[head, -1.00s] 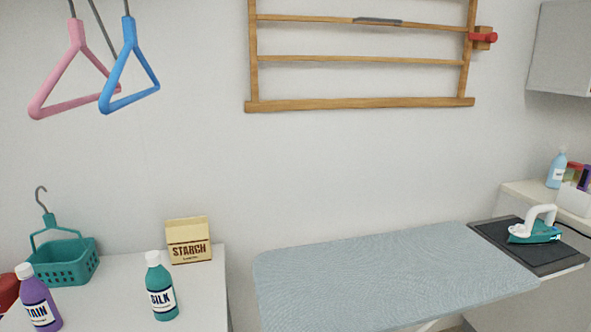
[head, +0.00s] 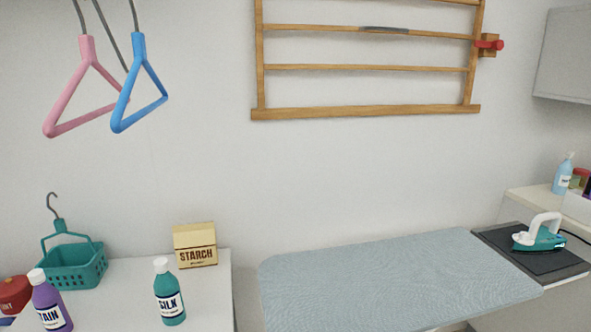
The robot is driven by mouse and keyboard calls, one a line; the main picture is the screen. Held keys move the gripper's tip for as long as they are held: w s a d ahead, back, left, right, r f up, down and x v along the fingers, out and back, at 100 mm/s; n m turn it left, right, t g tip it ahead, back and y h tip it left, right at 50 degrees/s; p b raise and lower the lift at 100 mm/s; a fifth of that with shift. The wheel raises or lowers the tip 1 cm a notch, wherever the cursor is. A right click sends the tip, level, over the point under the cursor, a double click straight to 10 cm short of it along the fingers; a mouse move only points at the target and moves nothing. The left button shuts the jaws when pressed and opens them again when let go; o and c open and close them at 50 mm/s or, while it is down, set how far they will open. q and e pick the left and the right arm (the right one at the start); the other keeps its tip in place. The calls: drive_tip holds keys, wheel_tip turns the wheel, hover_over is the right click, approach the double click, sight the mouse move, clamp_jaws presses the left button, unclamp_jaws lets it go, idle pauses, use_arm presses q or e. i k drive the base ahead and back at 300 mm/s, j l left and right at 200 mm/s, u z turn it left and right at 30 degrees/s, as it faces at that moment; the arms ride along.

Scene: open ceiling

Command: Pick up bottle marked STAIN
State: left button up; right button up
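The purple bottle (head: 49,299) with a white cap stands at the lower left of the head view, on the white counter. Its label is partly turned away and reads "TAIN"; its base is cut off by the bottom edge. A teal bottle marked SILK (head: 169,295) stands to its right, apart from it. Neither of my grippers shows in the head view.
A teal basket (head: 72,266) with a hook stands behind the purple bottle, and a red container (head: 14,294) is to its left. A STARCH box (head: 195,246) stands at the back of the white counter (head: 215,300). An ironing board (head: 390,280) is to the right.

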sight(47, 300)
drive_tip(key=u, duration=1.5)
drive_tip(key=l+u, duration=0.2)
drive_tip(key=u, duration=0.2)
drive_tip(key=l+u, duration=0.25)
drive_tip(key=u, duration=0.15)
drive_tip(key=l+u, duration=0.2)
drive_tip(key=u, duration=0.2)
drive_tip(key=k, duration=0.05)
